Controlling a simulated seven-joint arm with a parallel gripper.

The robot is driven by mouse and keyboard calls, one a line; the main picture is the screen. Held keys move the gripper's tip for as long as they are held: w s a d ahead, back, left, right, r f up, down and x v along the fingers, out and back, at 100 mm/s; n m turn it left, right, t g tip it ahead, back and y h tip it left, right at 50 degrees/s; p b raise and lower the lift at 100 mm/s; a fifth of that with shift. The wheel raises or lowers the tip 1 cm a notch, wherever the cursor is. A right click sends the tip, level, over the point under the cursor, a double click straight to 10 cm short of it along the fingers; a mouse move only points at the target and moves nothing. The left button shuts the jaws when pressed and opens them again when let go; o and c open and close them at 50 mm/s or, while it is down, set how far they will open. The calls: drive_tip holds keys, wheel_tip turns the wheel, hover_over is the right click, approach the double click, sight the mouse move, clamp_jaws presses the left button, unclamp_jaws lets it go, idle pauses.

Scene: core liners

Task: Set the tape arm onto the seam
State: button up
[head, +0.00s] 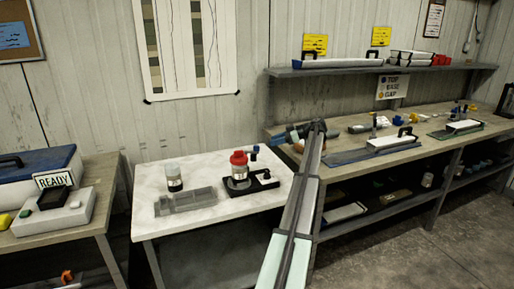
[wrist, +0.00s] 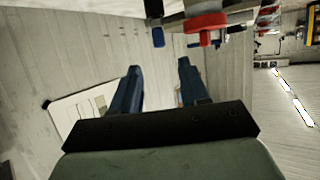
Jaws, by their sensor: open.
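A clear jar-like piece with a red cap (head: 239,163) stands upright in a black fixture (head: 262,181) on the white table. A small dark blue knob (head: 254,150) shows just behind and right of it; I cannot tell whether this is the tape arm. No seam can be made out. My gripper (head: 277,136) is open and empty, above and right of the cap, pointing left. In the wrist view my gripper (wrist: 159,67) shows two blue fingers apart with nothing between them. A red part (wrist: 206,21) and a blue knob (wrist: 158,37) lie beyond the fingertips at the top edge.
The right bench (head: 345,143) holds black-handled fixtures. A READY box (head: 53,215) is at left. The white table's front is clear.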

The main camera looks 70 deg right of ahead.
sight(258, 146)
drive_tip(key=x, duration=1)
drive_tip(key=shift+c, duration=0.2)
clamp_jaws()
idle(0.3)
